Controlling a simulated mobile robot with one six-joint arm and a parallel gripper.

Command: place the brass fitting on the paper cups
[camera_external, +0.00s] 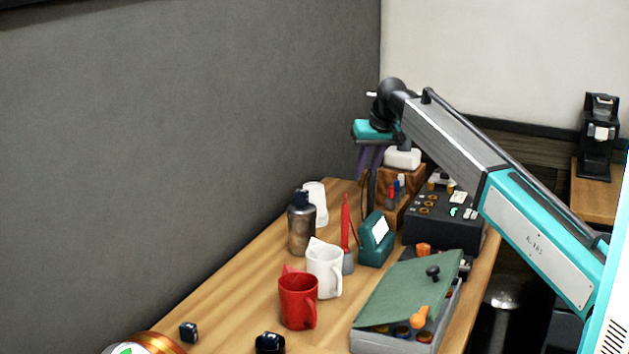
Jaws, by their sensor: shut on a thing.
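A white stack that looks like the paper cups (318,203) stands near the wall, partly hidden behind a brown, black-topped bottle. My gripper (368,172) hangs over the far end of the bench, to the right of the cups and apart from them. Its teal body is above and its dark purple fingers point down. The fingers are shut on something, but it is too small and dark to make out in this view. I cannot pick out the brass fitting with certainty.
The brown bottle (301,230), white mug (324,268), red mug (298,302) and red-tipped tool (346,225) crowd the bench near the cups. A teal device (376,240), black box (443,222) and green-lidded case (405,290) stand to the right. The grey wall borders the left.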

